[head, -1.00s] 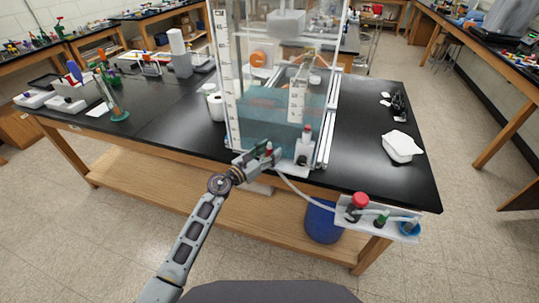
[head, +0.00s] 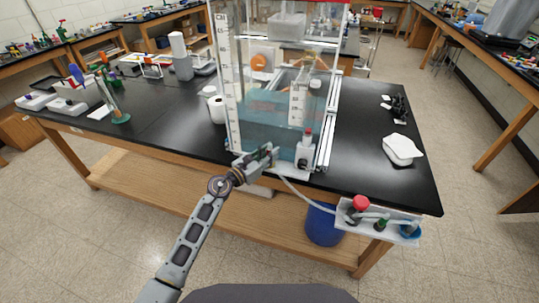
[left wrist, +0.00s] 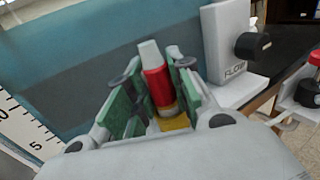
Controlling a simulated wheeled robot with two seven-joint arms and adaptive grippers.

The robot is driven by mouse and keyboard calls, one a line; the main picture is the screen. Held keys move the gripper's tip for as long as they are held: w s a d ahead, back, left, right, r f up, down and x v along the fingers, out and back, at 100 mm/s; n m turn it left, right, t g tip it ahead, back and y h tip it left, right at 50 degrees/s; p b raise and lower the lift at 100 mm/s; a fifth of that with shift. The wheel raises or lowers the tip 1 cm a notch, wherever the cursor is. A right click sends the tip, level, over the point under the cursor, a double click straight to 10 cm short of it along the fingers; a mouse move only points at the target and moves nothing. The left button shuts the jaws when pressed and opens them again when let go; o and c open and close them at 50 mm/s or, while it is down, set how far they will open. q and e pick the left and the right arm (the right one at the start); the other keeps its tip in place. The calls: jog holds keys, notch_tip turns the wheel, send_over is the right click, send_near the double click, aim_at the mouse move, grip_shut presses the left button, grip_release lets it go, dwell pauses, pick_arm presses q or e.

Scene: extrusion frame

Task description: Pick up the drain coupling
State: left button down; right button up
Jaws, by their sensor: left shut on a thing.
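The drain coupling (left wrist: 158,84) shows in the left wrist view as a red cylinder with a pale tip and a yellow-brown base. It stands between the green pads of my left gripper (left wrist: 156,94), which is shut on it. In the head view my left gripper (head: 264,156) is at the lower front of the clear water tank (head: 231,90), above the table's front edge. It hides most or all of the coupling there. My right gripper is not in view.
A pale hose (head: 298,192) runs from near my left gripper to a white bracket (head: 350,218) with red and green knobs. A white flow unit (left wrist: 228,45) is beside the gripper. A white block (head: 402,149) lies right on the black tabletop (head: 365,165).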

pick_arm(q)
jog(key=shift+r+p, duration=0.4)
jog(key=shift+r, duration=1.2)
jog(key=b+v, duration=0.3)
jog(key=v, duration=1.5)
jog(key=shift+b, duration=0.4)
jog(key=shift+s+f, duration=0.1)
